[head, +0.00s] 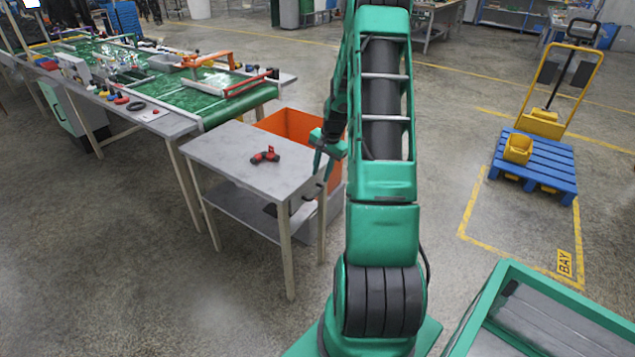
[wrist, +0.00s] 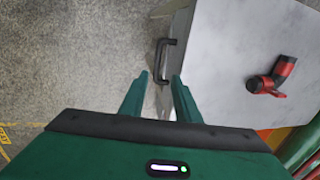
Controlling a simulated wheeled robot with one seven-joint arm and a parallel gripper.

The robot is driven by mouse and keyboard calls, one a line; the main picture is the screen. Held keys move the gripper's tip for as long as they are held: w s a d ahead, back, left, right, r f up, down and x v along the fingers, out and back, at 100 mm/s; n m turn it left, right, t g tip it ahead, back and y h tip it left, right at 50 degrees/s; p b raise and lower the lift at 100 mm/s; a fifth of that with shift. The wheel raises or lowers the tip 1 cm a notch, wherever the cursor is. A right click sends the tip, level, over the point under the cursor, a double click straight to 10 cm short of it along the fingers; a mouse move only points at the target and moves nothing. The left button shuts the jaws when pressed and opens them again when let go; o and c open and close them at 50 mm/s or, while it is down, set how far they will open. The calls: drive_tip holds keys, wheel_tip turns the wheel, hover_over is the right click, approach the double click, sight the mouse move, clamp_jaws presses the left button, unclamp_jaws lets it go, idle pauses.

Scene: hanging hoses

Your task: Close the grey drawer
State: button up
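The grey drawer (wrist: 179,32) sticks out from under the grey table top (wrist: 235,60) in the wrist view. Its dark bar handle (wrist: 163,60) is on its outer face. In the head view the drawer (head: 304,214) shows low at the right end of the small table, partly hidden by a table leg and my arm. My gripper (wrist: 160,77) is open and empty, its two green fingers spread with the handle just beyond and between the tips. I cannot tell whether they touch it. In the head view my gripper (head: 318,163) is beside the table's right end.
A red and black fitting (head: 266,155) lies on the small table (head: 238,165). An orange bin (head: 288,124) stands behind it. A blue pallet (head: 550,170) stands at the right. The floor in front is clear.

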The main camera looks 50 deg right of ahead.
drive_tip(key=shift+s+r, duration=0.25)
drive_tip(key=shift+r, duration=0.75)
drive_tip(key=s+a+r+n+g+h, duration=0.1)
drive_tip(key=s+a+r+n, duration=0.2)
drive_tip(key=s+a+r, duration=0.4)
drive_tip(key=s+a+r+n+g, duration=0.15)
drive_tip(key=s+a+r, duration=0.25)
drive_tip(key=a+r, duration=0.4)
drive_tip(key=s+a+r+n, duration=0.2)
drive_tip(key=s+a, duration=0.4)
drive_tip(key=s, duration=0.3)
drive_tip(key=s+a+r+n, duration=0.3)
drive_tip(key=s+a, duration=0.3)
drive_tip(key=s, duration=0.3)
drive_tip(key=shift+s+r+y, duration=0.2)
drive_tip(key=shift+s+y, duration=0.05)
drive_tip(key=shift+y, duration=0.15)
